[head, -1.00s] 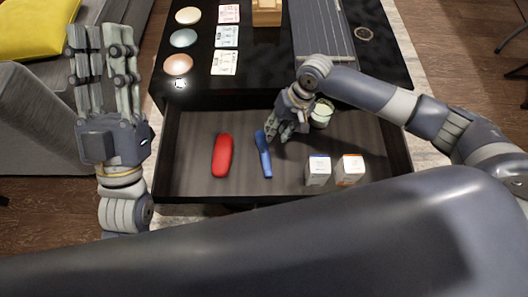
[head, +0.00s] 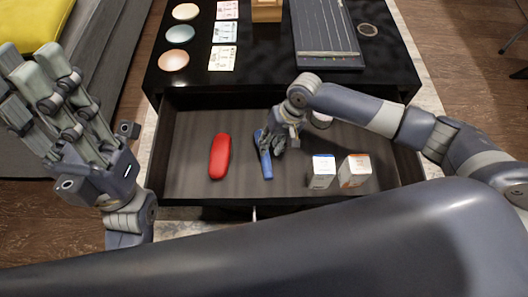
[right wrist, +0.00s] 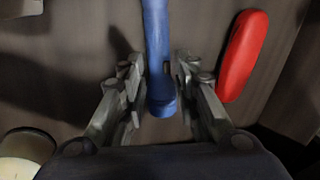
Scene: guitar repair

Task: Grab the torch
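The blue torch (head: 265,160) lies in the open drawer, right of a red case-like object (head: 220,156). My right gripper (head: 275,140) is down in the drawer at the torch's far end. In the right wrist view the torch (right wrist: 158,50) sits between the two fingers of the right gripper (right wrist: 160,85), with small gaps on both sides, so the fingers are open around it. The red object (right wrist: 243,55) lies to the right there. My left gripper (head: 60,110) is raised at the left, fingers spread apart and empty, away from the drawer.
Two small boxes (head: 322,170) (head: 354,170) stand in the drawer on the right. A pale round jar is partly hidden behind my right gripper; it shows in the wrist view (right wrist: 22,155). The black tabletop (head: 270,70) holds discs, cards and a guitar neck-like board (head: 325,35).

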